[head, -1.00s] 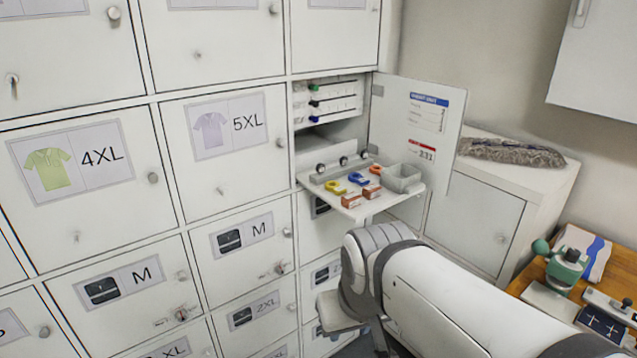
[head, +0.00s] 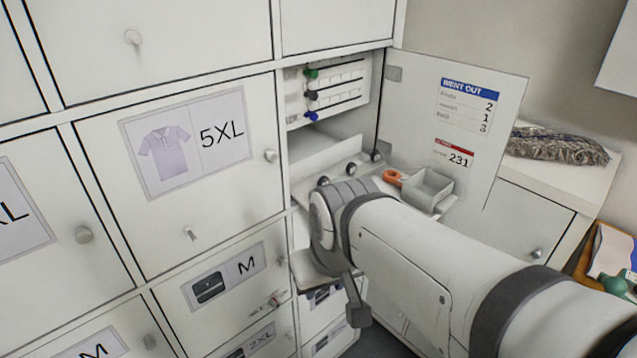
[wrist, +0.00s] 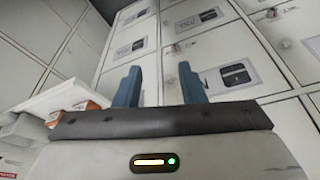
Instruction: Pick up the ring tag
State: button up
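An orange ring tag (head: 393,176) shows in the head view on the fold-down shelf, beside a grey open bin (head: 428,187). My arm hides most of the shelf, so the yellow and blue tags seen earlier are out of sight. In the wrist view my gripper (wrist: 159,68) has its two blue fingers wide apart with nothing between them. It faces the locker doors, with the white shelf (wrist: 62,88) off to its left. Orange boxes (wrist: 86,105) show at that shelf's edge; no ring tag can be made out there.
The open compartment holds a rack with green, black and blue knobs (head: 312,96). Its open door (head: 455,120) stands right of the shelf. Closed lockers (head: 190,150) fill the left. A low cabinet with a grey mop head (head: 555,147) stands at the right.

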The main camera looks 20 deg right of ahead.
jog(key=shift+o, duration=0.4)
jog(key=shift+s+a, duration=0.1)
jog(key=shift+a, duration=0.1)
jog(key=shift+o, duration=0.7)
jog(key=shift+w+r, duration=0.15)
jog(key=shift+w, duration=0.15)
jog(key=o, duration=0.5)
jog(key=w+d+r, duration=0.1)
jog(key=w, duration=0.1)
jog(key=w+d+r, duration=0.1)
jog(key=w, duration=0.2)
jog(key=w+d, duration=0.1)
jog(key=w, duration=0.1)
jog(key=shift+w+d+r+b, duration=0.35)
jog(key=shift+r+b, duration=0.05)
jog(key=shift+c, duration=0.2)
jog(key=shift+n+t, duration=0.3)
jog(key=shift+t, duration=0.2)
jog(key=w+d, duration=0.3)
jog(key=w+d+r, duration=0.1)
jog(key=w+d, duration=0.2)
jog(key=w+d+r, duration=0.1)
jog(key=w+d, duration=0.2)
jog(key=shift+w+d+b, duration=0.25)
jog(key=shift+w+b, duration=0.05)
jog(key=shift+p+x, duration=0.95)
jog(key=shift+x, duration=2.75)
